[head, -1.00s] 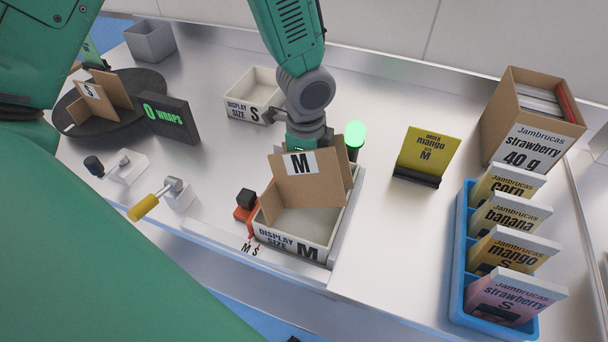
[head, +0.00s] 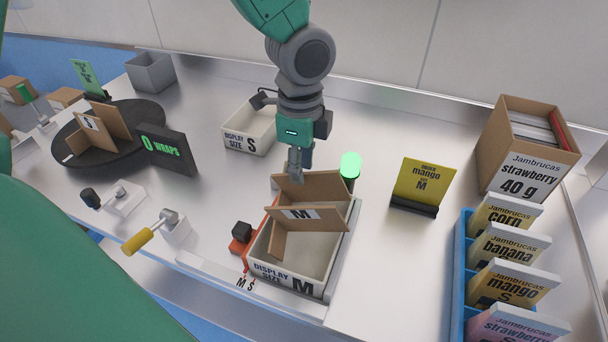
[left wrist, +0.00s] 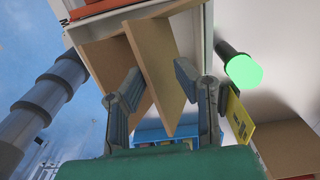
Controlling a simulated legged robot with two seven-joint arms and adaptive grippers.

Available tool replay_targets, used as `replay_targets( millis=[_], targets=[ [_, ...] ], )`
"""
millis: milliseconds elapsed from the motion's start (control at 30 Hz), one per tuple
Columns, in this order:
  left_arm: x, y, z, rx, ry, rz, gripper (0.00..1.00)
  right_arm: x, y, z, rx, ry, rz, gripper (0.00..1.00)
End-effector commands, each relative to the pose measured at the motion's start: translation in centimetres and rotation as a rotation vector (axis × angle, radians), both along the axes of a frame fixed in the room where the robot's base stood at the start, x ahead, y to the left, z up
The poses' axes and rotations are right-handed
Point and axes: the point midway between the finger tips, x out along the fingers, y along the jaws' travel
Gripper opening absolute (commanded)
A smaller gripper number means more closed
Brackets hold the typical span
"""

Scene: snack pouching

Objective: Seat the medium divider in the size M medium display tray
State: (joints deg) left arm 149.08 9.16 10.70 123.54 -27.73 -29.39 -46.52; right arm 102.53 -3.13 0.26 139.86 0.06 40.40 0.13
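The medium divider (head: 322,218), brown cardboard with crossing panels and a white M label, is partly inside the tray marked DISPLAY SIZE M (head: 288,280). Its panels stand above the rim and look tilted; whether its lower edges touch the tray floor is hidden. My left gripper (head: 301,165) is at the divider's far panel. In the left wrist view the fingers (left wrist: 155,85) are spread, with a gap around a divider panel (left wrist: 158,65) between them. The left finger overlaps another panel; contact cannot be told. My right gripper is not in view.
A DISPLAY SIZE S tray (head: 248,130) stands behind left. A green-topped post (head: 350,166) is close beside the M tray, and a yellow mango M card (head: 423,182) is to the right. A red-and-black block (head: 241,236) adjoins the tray's left. A dark turntable (head: 80,150) is far left.

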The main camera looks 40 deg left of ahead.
Motion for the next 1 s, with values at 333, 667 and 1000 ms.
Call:
replay_targets(
  millis=[333, 667, 1000],
  targets=[
    [0.0, -0.1, 0.1, 0.001, -0.002, 0.000, 0.79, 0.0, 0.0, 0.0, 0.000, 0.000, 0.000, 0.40],
    [0.0, 0.0, 0.1, 0.000, -0.002, 0.001, 1.00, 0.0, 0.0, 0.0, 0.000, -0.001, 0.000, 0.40],
    [0.2, -0.2, 5.1, -0.001, -0.009, 0.001, 1.00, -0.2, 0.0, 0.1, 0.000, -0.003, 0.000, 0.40]
  ],
)
